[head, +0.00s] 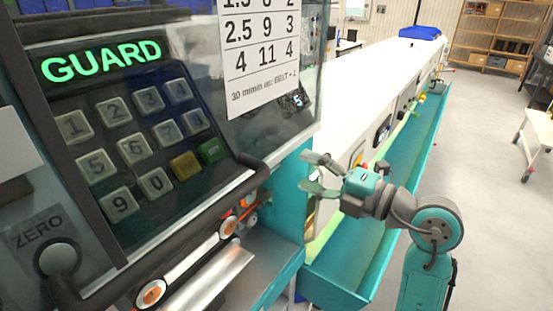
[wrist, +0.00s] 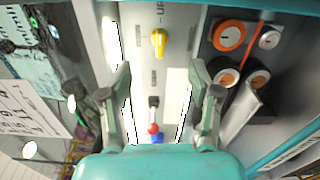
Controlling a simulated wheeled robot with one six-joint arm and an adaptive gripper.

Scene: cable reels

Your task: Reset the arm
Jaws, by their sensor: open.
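My gripper (head: 318,176) is open and empty in the head view, at the end of my teal and grey arm, in front of the machine's teal side post. Its two fingers are spread apart, one above the other, pointing left. In the wrist view my gripper (wrist: 160,85) shows its fingers on either side of a pale panel. On that panel are a yellow knob (wrist: 159,42) and a small lever with a red and blue end (wrist: 154,130). I cannot tell how far the fingertips are from the panel.
A keypad panel (head: 130,140) with a lit green "GUARD" display fills the left. A ZERO knob (head: 58,258) is below it. A dark handle bar (head: 170,235) runs along its lower edge. A long white-topped bench (head: 385,70) stretches back. Grey floor (head: 490,215) is open at right.

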